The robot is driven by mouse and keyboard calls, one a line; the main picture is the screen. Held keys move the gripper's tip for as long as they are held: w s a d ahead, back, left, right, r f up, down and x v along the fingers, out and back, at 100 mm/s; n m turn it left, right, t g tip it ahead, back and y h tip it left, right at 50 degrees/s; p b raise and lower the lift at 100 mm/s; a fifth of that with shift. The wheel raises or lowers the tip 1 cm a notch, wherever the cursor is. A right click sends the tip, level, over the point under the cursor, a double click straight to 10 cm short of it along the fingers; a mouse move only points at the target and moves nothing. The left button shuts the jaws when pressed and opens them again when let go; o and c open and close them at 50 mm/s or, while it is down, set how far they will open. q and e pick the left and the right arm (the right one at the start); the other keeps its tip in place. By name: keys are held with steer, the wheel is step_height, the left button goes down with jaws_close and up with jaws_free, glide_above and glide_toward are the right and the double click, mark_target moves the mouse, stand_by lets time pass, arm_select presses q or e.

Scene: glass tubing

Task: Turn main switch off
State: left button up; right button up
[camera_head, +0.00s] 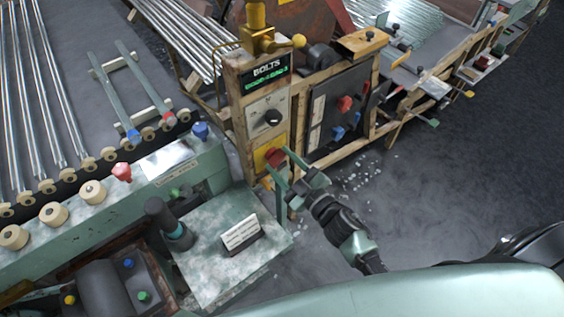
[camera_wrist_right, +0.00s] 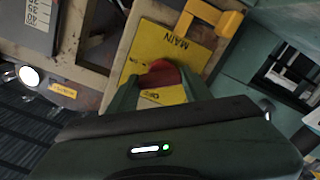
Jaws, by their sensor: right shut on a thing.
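The main switch is a red knob (camera_head: 275,157) on a yellow plate (camera_head: 271,147), low on a wooden post panel. In the wrist view the fingers (camera_wrist_right: 160,92) hide part of the knob. My left gripper is not in view.
A dark panel (camera_head: 338,112) with red and blue knobs is to the right. A bench with a small sign (camera_head: 241,233) lies left of my right arm.

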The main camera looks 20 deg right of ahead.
steer(key=n+b, duration=0.1)
steer(key=n, duration=0.4)
steer(key=shift+a+n, duration=0.1)
steer(key=shift+n, duration=0.3)
steer(key=n+b, duration=0.1)
steer(key=n, duration=0.4)
steer(key=shift+n, duration=0.4)
steer(key=o, duration=1.4)
steer(key=shift+c, duration=0.2)
steer(key=shift+s, duration=0.15)
steer(key=shift+s+f+b, duration=0.1)
steer(key=shift+s+b, duration=0.2)
steer(key=shift+b, duration=0.05)
steer(key=b+v, duration=0.1)
steer(key=v, duration=0.6)
